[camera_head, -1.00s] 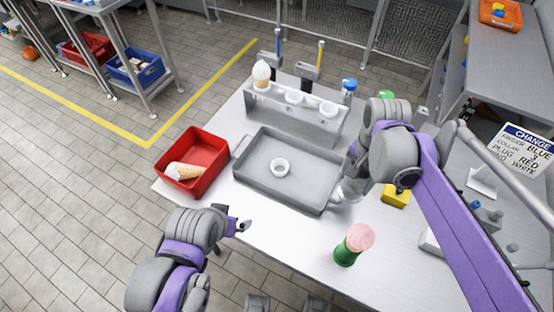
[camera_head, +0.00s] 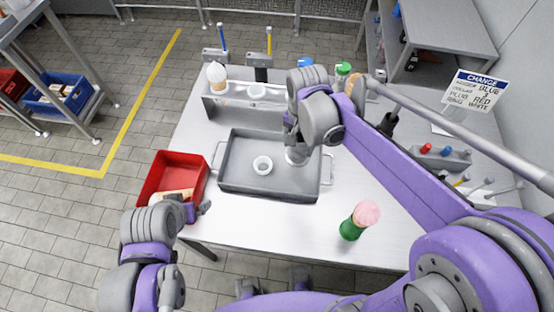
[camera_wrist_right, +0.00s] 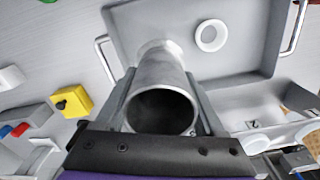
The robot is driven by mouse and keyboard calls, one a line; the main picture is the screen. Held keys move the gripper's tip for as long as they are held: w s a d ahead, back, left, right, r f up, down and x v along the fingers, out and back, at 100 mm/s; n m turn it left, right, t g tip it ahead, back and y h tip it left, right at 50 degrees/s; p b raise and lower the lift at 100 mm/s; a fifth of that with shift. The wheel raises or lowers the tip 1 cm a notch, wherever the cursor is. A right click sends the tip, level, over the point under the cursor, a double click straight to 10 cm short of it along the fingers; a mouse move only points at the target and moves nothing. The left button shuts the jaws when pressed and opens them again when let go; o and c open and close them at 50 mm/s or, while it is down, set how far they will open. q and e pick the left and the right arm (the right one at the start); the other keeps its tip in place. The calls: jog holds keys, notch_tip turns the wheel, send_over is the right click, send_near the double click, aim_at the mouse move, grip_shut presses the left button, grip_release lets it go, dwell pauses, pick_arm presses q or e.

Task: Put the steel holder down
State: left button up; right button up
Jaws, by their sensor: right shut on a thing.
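The steel holder (camera_wrist_right: 155,75) is a hollow metal cylinder between the fingers of my right gripper (camera_wrist_right: 160,112) in the right wrist view. Its open mouth faces the camera. In the head view the holder (camera_head: 297,156) shows partly below my right gripper (camera_head: 294,143), over the right part of the grey tray (camera_head: 240,190). The hand hides its upper part. I cannot tell whether its lower end touches the tray. My left gripper (camera_head: 199,210) is beside the red bin, apart from the holder; its finger gap is unclear.
A white ring (camera_head: 262,165) lies in the tray, left of the holder. A rack (camera_head: 235,112) with a white-topped cone stands behind the tray. The red bin (camera_head: 172,172) is left. A green cup with a pink top (camera_head: 358,220) stands front right.

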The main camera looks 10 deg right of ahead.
aim_at(299, 153)
notch_tip(299, 153, down, 4)
jog(key=shift+d+f, duration=0.1)
jog(key=shift+f, duration=0.05)
jog(key=shift+f+b, duration=0.3)
jog(key=shift+f, duration=1.8)
jog(key=shift+f, duration=0.25)
jog(key=o, duration=1.5)
jog(key=shift+r, duration=0.1)
